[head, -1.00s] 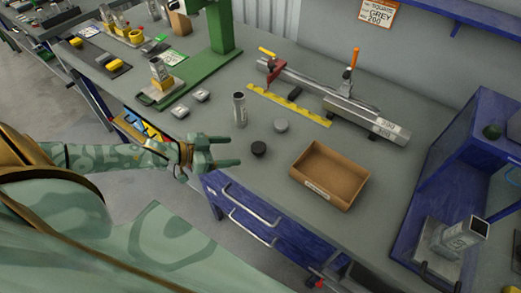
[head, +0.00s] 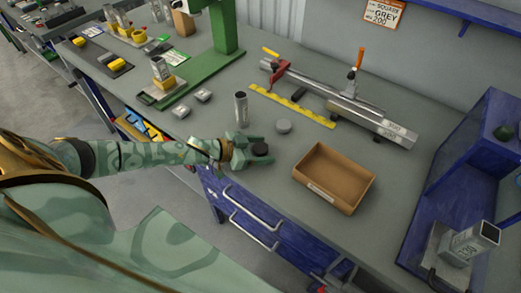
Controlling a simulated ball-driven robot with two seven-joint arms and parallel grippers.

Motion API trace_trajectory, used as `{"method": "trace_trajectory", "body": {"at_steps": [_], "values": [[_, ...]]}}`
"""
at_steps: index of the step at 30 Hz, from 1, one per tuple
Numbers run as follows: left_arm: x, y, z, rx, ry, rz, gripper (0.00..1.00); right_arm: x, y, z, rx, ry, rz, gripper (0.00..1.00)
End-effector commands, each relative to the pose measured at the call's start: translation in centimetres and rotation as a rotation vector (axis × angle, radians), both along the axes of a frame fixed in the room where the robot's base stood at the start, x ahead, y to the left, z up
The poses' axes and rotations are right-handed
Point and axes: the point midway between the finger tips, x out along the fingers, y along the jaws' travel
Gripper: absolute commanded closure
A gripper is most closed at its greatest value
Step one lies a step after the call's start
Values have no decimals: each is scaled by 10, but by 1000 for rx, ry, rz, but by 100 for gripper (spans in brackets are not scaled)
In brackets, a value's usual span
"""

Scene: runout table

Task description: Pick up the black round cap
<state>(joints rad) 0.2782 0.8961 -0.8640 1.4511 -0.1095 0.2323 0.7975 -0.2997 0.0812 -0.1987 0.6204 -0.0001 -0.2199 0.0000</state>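The black round cap (head: 260,149) lies on the grey bench top near its front edge. My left gripper (head: 259,150) reaches in from the left, with one finger on the far side of the cap and one on the near side. The fingers stand apart around the cap; I cannot tell whether they touch it. The fingers partly cover the cap's sides. My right gripper is not in the head view.
A grey round cap (head: 283,126) and an upright metal tube (head: 241,109) stand just behind. A cardboard tray (head: 312,187) is to the right. A yellow ruler strip (head: 292,105) and a clamp rail (head: 345,103) lie farther back. Blue drawers (head: 250,215) are below the edge.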

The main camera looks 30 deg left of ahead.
Motion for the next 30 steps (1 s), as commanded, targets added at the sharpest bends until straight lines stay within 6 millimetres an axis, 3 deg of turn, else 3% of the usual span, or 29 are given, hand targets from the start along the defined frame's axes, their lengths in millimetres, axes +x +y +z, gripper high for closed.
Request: {"method": "trace_trajectory", "body": {"at_steps": [1,4,5,16,23,30], "values": [[0,0,0,0,0,0,48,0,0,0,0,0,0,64],[0,0,0,0,0,0,76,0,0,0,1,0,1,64],[0,0,0,0,0,0,80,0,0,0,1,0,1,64],[0,0,5,0,-1,0,80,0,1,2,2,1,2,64],[1,1,38,3,-6,0,80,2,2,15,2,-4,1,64],[-57,6,101,2,3,-3,80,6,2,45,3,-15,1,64]]}}
